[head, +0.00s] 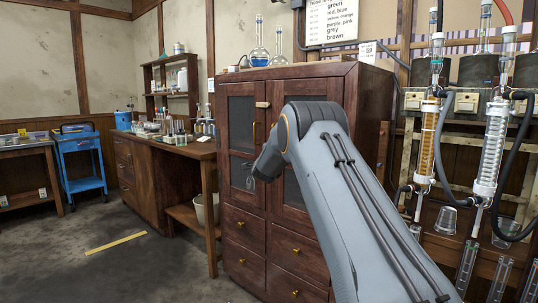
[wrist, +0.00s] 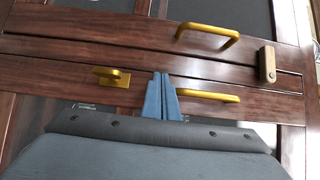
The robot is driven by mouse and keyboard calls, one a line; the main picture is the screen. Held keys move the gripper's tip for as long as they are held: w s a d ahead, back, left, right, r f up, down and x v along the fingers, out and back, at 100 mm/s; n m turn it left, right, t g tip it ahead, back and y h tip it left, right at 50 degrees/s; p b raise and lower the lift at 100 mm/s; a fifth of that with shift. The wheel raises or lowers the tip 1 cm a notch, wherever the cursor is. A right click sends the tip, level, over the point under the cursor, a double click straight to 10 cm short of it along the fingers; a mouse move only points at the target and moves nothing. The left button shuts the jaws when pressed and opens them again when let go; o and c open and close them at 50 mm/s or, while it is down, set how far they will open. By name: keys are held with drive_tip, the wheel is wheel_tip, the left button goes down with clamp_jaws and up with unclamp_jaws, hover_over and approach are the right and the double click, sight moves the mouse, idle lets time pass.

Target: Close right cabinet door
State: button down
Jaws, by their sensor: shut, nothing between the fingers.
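The dark wood cabinet (head: 300,71) has two glazed upper doors above several drawers. In the head view my arm covers much of the right door (head: 290,90). The left door (head: 240,112) looks closed. In the wrist view, which is turned sideways, my gripper (wrist: 162,76) is shut and empty, with its blue fingers together. The fingers lie over the right door's frame, beside its gold handle (wrist: 205,96). I cannot tell whether they touch it. The left door's gold handle (wrist: 210,36) is higher in that picture. Whether the right door is fully closed is unclear.
A gold catch (wrist: 111,76) and a wooden latch (wrist: 267,62) sit near the door seam. Glass flasks (head: 260,50) stand on the cabinet top. Glass condensers (head: 492,140) hang at the right. A workbench (head: 185,148) stands left. Floor in front of it is clear.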

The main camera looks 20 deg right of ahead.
drive_tip(key=s+a+f+n+g+y, duration=0.1)
drive_tip(key=s+a+n+g+y, duration=0.2)
drive_tip(key=s+a, duration=0.7)
drive_tip(key=s+a+f+n+y, duration=0.1)
drive_tip(key=s+a+n+y, duration=0.45)
drive_tip(key=a, duration=0.75)
drive_tip(key=s+a+f+n+g, duration=0.2)
drive_tip(key=s+a+n, duration=0.1)
drive_tip(key=s, duration=0.5)
drive_tip(key=s+a+f+n+g, duration=0.2)
drive_tip(key=s+a+n+g, duration=0.15)
drive_tip(key=s, duration=0.55)
drive_tip(key=s+d+f+n+g, duration=0.2)
drive_tip(key=s+n+g, duration=0.1)
drive_tip(key=s, duration=1)
drive_tip(key=s+d+f+n+g, duration=0.1)
drive_tip(key=s+f+n+g, duration=0.2)
drive_tip(key=s, duration=1)
drive_tip(key=s+d+f+n+g, duration=0.2)
drive_tip(key=s+n, duration=0.2)
drive_tip(key=s, duration=0.9)
drive_tip(key=d+r+m+h+p, duration=0.1)
drive_tip(key=d+r+p, duration=0.6)
drive_tip(key=p, duration=0.8)
drive_tip(key=shift+w+d+r+m, duration=0.3)
drive_tip(key=shift+d+r+m, duration=0.1)
drive_tip(key=shift+m, duration=0.3)
drive_tip(key=shift+f+h, duration=0.1)
drive_tip(key=shift+h, duration=0.15)
